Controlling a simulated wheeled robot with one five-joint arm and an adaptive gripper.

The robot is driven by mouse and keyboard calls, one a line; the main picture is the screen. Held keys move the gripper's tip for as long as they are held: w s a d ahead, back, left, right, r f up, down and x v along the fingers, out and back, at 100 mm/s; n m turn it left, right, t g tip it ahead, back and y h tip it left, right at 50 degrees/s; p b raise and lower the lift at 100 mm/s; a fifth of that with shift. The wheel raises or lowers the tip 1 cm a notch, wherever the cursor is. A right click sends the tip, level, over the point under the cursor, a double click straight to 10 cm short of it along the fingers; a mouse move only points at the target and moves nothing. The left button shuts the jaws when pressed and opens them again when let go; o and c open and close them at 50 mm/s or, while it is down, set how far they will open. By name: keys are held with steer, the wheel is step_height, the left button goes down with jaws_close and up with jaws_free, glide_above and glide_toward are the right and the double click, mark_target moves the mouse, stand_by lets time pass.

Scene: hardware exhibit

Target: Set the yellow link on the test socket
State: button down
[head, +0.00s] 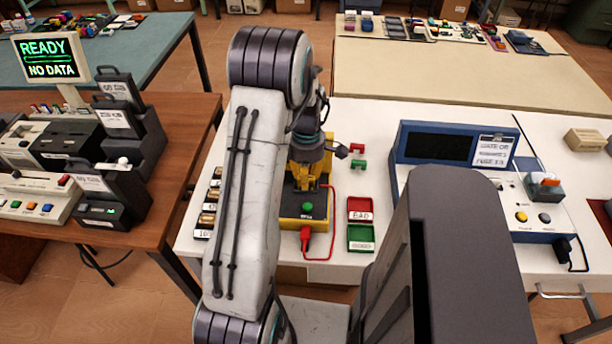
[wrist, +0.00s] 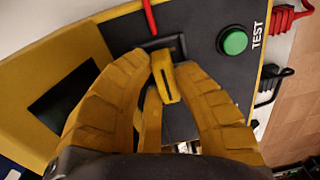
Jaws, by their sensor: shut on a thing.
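My gripper (wrist: 155,85) has yellow fingers and is shut on the yellow link (wrist: 167,80), a small piece with a dark slot. The link shows between the fingertips, over the dark test socket (wrist: 150,46) area of the tester. I cannot tell whether link and socket touch. In the head view my gripper (head: 309,180) points down over the yellow and black tester (head: 290,223); the link is not clear there. The tester has a green TEST button (wrist: 234,41) and a dark screen (wrist: 66,98).
A red link (head: 357,148) and a green link (head: 358,164) lie right of the tester. A red BAD tray (head: 360,209) and a green tray (head: 361,238) stand beside it. A red cable (head: 331,225) loops between. A blue device (head: 455,165) stands further right.

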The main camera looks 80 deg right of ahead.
steer(key=shift+f, duration=0.2)
steer(key=c, duration=1.4)
jaws_free()
steer(key=shift+r, duration=0.15)
step_height(320, 180, up, 11)
steer(key=p, duration=0.8)
steer(key=shift+d, duration=0.25)
